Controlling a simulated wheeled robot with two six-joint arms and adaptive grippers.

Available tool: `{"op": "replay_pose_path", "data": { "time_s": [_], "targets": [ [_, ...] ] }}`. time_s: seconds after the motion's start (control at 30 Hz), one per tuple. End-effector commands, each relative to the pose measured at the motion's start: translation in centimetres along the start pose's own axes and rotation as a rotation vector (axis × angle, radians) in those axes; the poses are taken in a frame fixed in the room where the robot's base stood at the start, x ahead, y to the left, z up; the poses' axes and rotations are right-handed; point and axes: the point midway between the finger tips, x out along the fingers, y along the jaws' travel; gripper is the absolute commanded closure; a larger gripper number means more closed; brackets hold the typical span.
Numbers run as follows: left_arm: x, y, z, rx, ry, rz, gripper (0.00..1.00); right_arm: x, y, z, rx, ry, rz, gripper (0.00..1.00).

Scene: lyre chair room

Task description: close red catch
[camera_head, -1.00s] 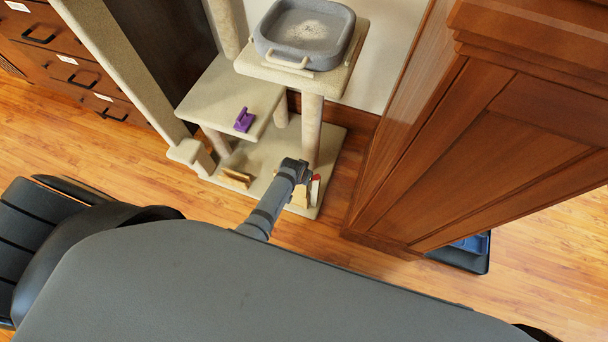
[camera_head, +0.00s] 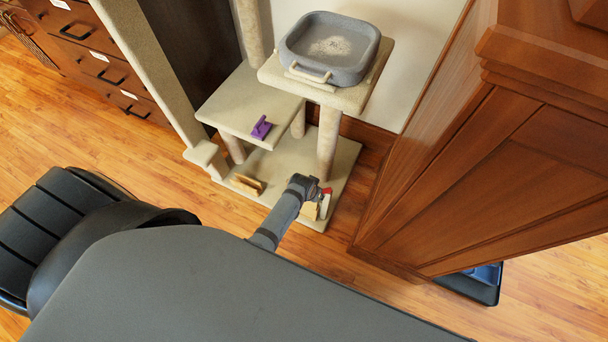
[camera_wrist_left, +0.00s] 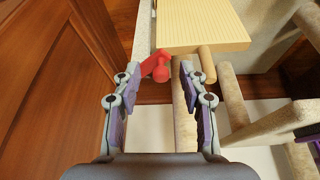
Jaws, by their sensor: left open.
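The red catch (camera_wrist_left: 157,68) shows in the left wrist view as a rounded red knob with a short arm, beside a pale ribbed board (camera_wrist_left: 200,27). In the head view the red catch (camera_head: 327,191) is a small red spot at the right edge of the cat tree's lowest platform. My left gripper (camera_wrist_left: 160,80) is open, its two fingers on either side of the catch in the picture. I cannot tell whether they touch it. In the head view my left gripper (camera_head: 306,186) is just left of the catch and partly hides the wooden parts there. My right gripper is out of view.
The cat tree has a beige base (camera_head: 283,158), a middle shelf with a purple object (camera_head: 261,128) and a top shelf with a grey tray (camera_head: 330,47). A wooden cabinet (camera_head: 500,180) stands close on the right. Wooden floor (camera_head: 75,135) is free on the left.

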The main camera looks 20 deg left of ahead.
Motion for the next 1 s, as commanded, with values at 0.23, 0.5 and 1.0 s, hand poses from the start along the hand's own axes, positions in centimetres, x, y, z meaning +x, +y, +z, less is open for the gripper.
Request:
{"op": "replay_pose_path", "data": {
  "time_s": [0.23, 0.5, 1.0],
  "targets": [
    [-2.5, 0.0, 6.3, 0.000, -0.005, 0.000, 0.57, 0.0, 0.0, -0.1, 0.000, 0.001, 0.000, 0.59],
    [-3.8, 0.0, 9.4, 0.000, -0.002, 0.000, 0.57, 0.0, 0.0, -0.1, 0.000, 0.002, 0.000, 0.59],
    [-3.9, 0.0, 9.5, 0.001, -0.002, 0.000, 0.57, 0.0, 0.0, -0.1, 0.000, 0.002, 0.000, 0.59]
  ]
}}
